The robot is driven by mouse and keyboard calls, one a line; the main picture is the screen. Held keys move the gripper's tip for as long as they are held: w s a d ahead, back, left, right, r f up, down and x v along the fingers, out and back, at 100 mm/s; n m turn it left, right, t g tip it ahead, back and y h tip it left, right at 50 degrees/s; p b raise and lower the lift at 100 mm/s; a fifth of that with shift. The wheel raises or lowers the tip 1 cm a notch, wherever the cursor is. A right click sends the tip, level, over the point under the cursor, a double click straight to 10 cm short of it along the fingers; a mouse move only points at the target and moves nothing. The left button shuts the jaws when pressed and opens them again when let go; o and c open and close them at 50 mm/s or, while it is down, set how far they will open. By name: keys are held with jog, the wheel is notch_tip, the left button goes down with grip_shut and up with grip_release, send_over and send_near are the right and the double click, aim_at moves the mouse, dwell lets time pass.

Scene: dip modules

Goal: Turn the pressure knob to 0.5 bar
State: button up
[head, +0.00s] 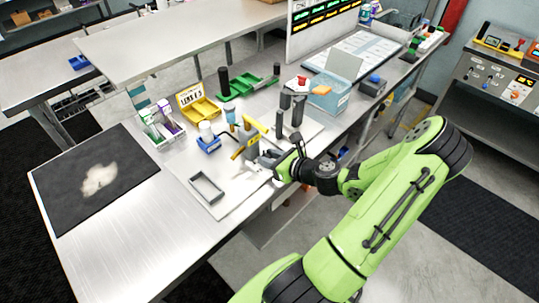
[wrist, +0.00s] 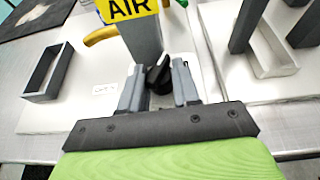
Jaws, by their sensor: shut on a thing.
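The pressure knob (wrist: 159,75) is a black knob on the front of a grey post with a yellow "AIR" sign (wrist: 128,8). My gripper (wrist: 158,88) is shut on the knob, with one grey finger on each side of it. The knob's pointer looks tilted, but I cannot read any scale or pressure value. In the head view my gripper (head: 277,167) is at the front of the air post (head: 251,146), near the table's front edge; the knob itself is hidden there.
A grey open rectangular frame (head: 207,187) lies on a white board left of the post. Dark upright posts (head: 297,111) stand to the right. A blue holder (head: 208,143), a yellow "LANE" box (head: 197,105) and a green tray (head: 245,86) stand behind.

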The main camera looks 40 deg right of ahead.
jog(key=n+y+p, duration=0.3)
jog(key=shift+d+r+g, duration=0.1)
jog(key=shift+d+g, duration=0.15)
jog(key=shift+g, duration=0.15)
jog(key=shift+w+d+n+g+y+p, duration=0.15)
jog(key=shift+n+g+y+p, duration=0.95)
jog(key=shift+n+y, duration=0.75)
jog(key=shift+y, duration=0.25)
jog(key=o, duration=1.1)
jog(key=shift+c, duration=0.2)
jog(key=p+v, duration=0.1)
jog(key=v, duration=1.4)
jog(key=shift+s+d, duration=0.2)
jog(key=shift+s, duration=0.15)
